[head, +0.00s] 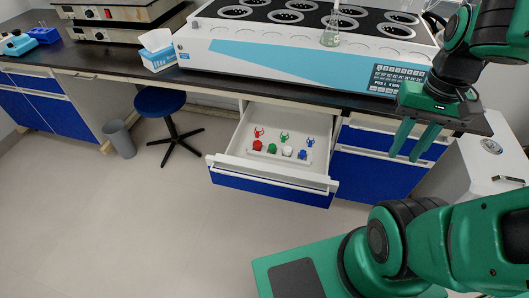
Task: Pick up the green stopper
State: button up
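The green stopper (272,148) sits in a white tray inside the open drawer (232,148), between a red stopper (257,145) and a white stopper (287,151). A blue stopper (303,155) is at the right end of the row. Behind the stoppers are a red clamp (259,132), a green clamp (284,138) and a blue clamp (310,141). My gripper (404,158) points down at the right, in front of the bench and well to the right of the drawer. Its two fingers are apart, with nothing seen between them.
The dark bench top (190,79) carries a large multi-well heater (290,62) with a flask (330,38), and a tissue box (158,52). A blue stool (160,102) and grey bin (120,139) stand left of the drawer.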

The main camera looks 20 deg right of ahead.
aim_at(272, 147)
jog(key=u, duration=0.05)
jog(key=k, duration=1.15)
jog(key=z, duration=0.2)
jog(key=i, duration=1.6)
jog(key=u, duration=0.3)
